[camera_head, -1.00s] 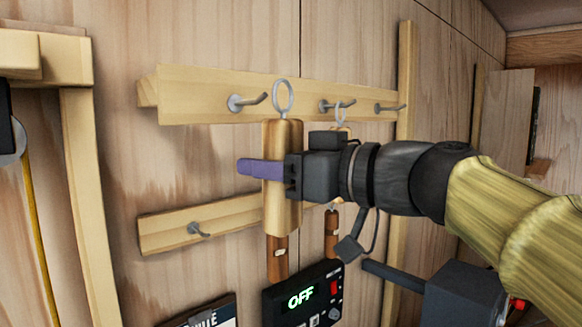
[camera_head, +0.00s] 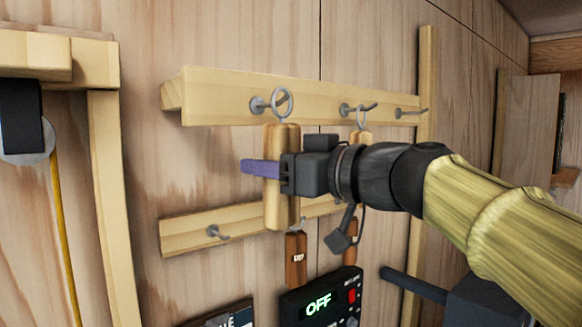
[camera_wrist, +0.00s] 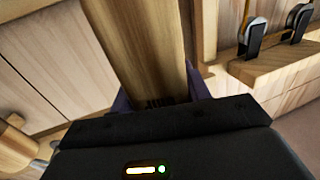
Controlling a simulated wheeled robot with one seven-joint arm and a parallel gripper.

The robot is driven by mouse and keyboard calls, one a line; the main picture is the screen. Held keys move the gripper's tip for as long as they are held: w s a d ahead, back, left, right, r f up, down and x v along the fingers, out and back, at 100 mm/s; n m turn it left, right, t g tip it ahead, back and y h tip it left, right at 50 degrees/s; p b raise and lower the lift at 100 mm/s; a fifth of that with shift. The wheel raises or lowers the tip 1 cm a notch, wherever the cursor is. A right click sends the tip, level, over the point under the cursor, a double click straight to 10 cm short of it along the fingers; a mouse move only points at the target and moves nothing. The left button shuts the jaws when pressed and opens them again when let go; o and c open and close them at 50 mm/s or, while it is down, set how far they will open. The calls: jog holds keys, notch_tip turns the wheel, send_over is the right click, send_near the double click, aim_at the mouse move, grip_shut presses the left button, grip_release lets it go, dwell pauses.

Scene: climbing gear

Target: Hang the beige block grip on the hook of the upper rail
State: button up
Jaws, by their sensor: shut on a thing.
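The beige block grip (camera_head: 279,205) hangs upright in my gripper (camera_head: 262,169), whose purple fingers are shut around its upper half. In the wrist view the block (camera_wrist: 142,42) stands between the fingers. The grip's metal ring (camera_head: 274,112) is on top, in front of the upper rail (camera_head: 215,96). The ring overlaps the upper rail's left hook (camera_head: 257,105) in the head view. I cannot tell whether the hook passes through the ring or lies behind it.
Another block with a ring (camera_head: 366,137) is at the upper rail's middle hook (camera_head: 346,109), partly behind my gripper. The right hook (camera_head: 402,113) looks free. The lower rail (camera_head: 185,234) has a bare left hook (camera_head: 214,232). A box reading OFF (camera_head: 325,290) sits below.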

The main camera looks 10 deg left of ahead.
jog(key=shift+w+a+f+p, duration=0.5)
jog(key=shift+w+a, duration=0.15)
jog(key=shift+a, duration=0.15)
dwell(0.4)
jog(key=o, duration=1.1)
jog(key=shift+d, duration=0.1)
jog(key=b+v, duration=0.6)
jog(key=v, duration=1.1)
jog(key=shift+s+d, duration=0.1)
jog(key=shift+s, duration=0.1)
